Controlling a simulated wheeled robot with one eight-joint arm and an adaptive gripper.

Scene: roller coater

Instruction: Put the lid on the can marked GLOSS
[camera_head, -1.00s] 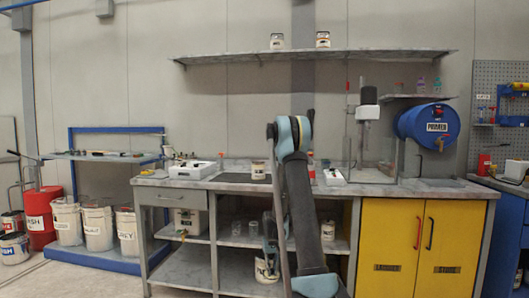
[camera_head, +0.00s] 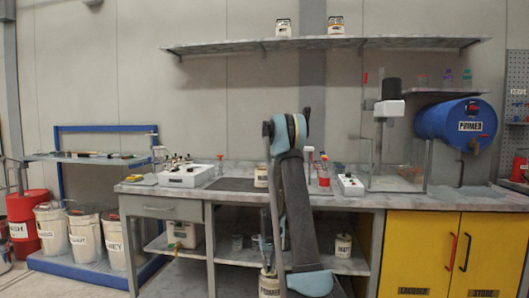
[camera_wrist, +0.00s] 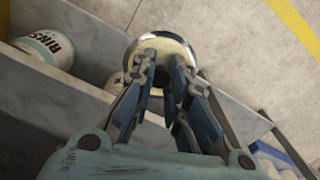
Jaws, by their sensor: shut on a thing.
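My gripper (camera_wrist: 170,72) is in the wrist view with its fingers close together. It is shut on a round metal lid (camera_wrist: 148,43) with a shiny rim, held out over the floor beside a grey shelf edge. The fingers hide part of the lid. In the head view my gripper hangs low in front of the bench, mostly behind my arm, and the lid cannot be made out. I cannot read GLOSS on any can. Candidates are a can on the bench top (camera_head: 261,177), partly behind my arm, and two on the upper shelf, left (camera_head: 283,28) and right (camera_head: 335,26).
More cans (camera_head: 343,246) stand low in the bench (camera_head: 235,210). Yellow cabinet doors (camera_head: 420,250) are at right.

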